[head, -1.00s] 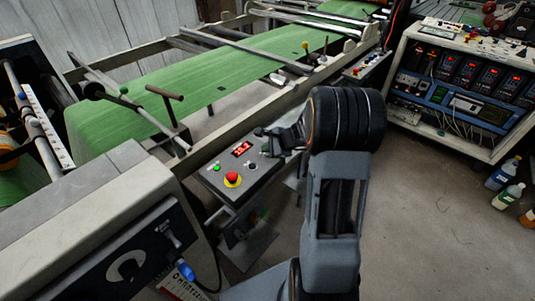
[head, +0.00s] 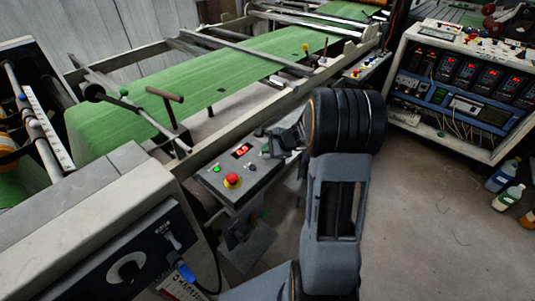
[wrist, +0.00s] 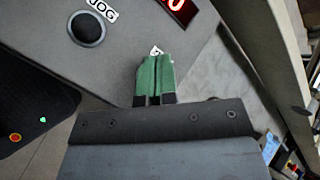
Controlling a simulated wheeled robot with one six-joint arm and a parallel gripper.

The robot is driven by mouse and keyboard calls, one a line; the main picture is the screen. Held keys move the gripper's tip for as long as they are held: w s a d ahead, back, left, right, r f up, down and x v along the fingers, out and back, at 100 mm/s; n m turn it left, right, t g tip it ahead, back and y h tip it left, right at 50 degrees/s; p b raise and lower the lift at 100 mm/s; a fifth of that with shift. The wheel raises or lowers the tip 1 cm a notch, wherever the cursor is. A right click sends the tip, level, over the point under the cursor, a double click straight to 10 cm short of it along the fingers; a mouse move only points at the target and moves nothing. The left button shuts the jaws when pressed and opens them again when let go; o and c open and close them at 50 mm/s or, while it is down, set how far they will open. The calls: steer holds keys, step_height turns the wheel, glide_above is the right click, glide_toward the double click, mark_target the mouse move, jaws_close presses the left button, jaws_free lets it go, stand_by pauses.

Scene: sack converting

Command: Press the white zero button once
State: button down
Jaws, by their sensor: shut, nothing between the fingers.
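The grey control panel (head: 222,191) is below and left of my arm in the head view. My gripper (wrist: 155,62) is shut and empty, its green fingers over the panel's edge region in the wrist view. A small white patch with a dark mark (wrist: 155,49) shows right at the fingertips. I cannot tell whether it is a label or part of the white zero button, which the fingers otherwise hide. Whether the fingertips touch the panel is unclear. The red display (wrist: 176,5) reads a 0 at its visible end.
A dark button labelled JOG (wrist: 87,29) is left of the fingers. The green web (head: 215,92) runs behind. Bottles (head: 503,185) stand on the floor at right.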

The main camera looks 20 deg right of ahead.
mark_target(267, 156)
steer(key=shift+r, duration=0.4)
steer(key=shift+r+p, duration=2)
steer(key=shift+r, duration=0.55)
steer(key=s+n, duration=0.1)
steer(key=s+f+n+g, duration=0.1)
steer(key=s+a+f+n+g, duration=0.1)
steer(key=s, duration=0.1)
steer(key=s+a+r+n+h, duration=0.1)
steer(key=s+a+r+n, duration=0.2)
steer(key=s+n, duration=0.2)
steer(key=s+a+r+n+g+h, duration=0.1)
steer(key=s+a+r+n+h, duration=0.1)
steer(key=s+n, duration=0.4)
steer(key=s+a+r+n+h, duration=0.2)
steer(key=s+a+r+n, duration=0.2)
steer(key=s+r+n, duration=0.1)
steer(key=shift+s+r+n+g, duration=0.4)
steer(key=shift+s, duration=0.4)
